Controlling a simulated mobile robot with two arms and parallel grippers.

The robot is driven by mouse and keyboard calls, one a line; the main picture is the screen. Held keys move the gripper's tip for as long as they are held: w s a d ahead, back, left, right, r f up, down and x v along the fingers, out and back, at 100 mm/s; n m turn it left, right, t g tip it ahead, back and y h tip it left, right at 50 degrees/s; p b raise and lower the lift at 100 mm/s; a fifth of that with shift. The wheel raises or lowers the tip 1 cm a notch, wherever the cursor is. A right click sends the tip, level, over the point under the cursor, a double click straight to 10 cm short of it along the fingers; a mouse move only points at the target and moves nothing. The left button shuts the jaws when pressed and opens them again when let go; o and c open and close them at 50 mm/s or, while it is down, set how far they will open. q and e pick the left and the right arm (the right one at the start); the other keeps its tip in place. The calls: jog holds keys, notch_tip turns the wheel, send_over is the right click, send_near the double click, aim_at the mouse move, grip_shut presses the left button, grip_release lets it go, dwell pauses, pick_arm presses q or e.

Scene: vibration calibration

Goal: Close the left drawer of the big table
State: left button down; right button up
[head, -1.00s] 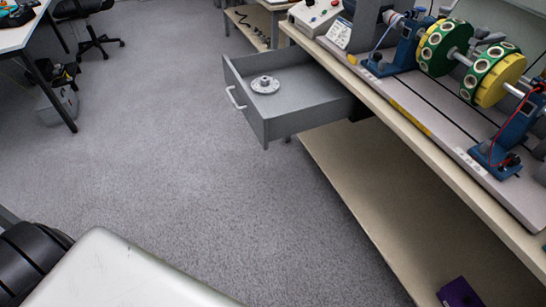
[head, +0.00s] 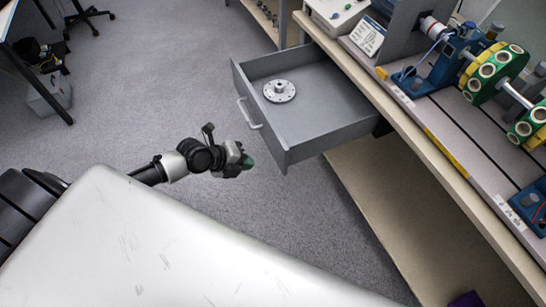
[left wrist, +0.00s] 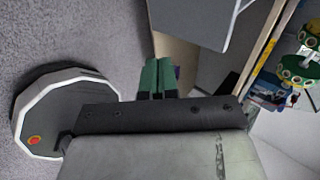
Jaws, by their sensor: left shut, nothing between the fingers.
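The left drawer (head: 318,130) of the big table (head: 440,176) is grey and stands pulled out. Its pale handle (head: 249,113) is on the front panel, facing left in the head view. A round metal flange (head: 279,91) lies inside the drawer. My left gripper (head: 247,164) has green fingertips and is shut and empty. It is just left of the drawer's near front corner, below the handle in the picture, apart from the drawer. In the left wrist view the closed fingertips (left wrist: 158,76) show below a grey panel that looks like the drawer. My right gripper is not in view.
A rig with green-and-yellow discs (head: 490,78) stands on the big table. A lower shelf (head: 400,220) lies under it. A grey box (head: 50,97) sits on the floor at left. The carpet left of the drawer is clear.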

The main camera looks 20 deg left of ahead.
aim_at(281, 160)
pick_arm(q)
jog(key=w+d+f, duration=0.1)
jog(key=w, duration=0.1)
jog(key=w+d+f+p, duration=0.1)
jog(key=w+d, duration=0.1)
jog(key=w+d+f, duration=0.2)
jog(key=shift+p, duration=0.3)
jog(key=shift+w+d, duration=0.2)
jog(key=shift+w, duration=0.05)
jog(key=shift+w+f, duration=0.1)
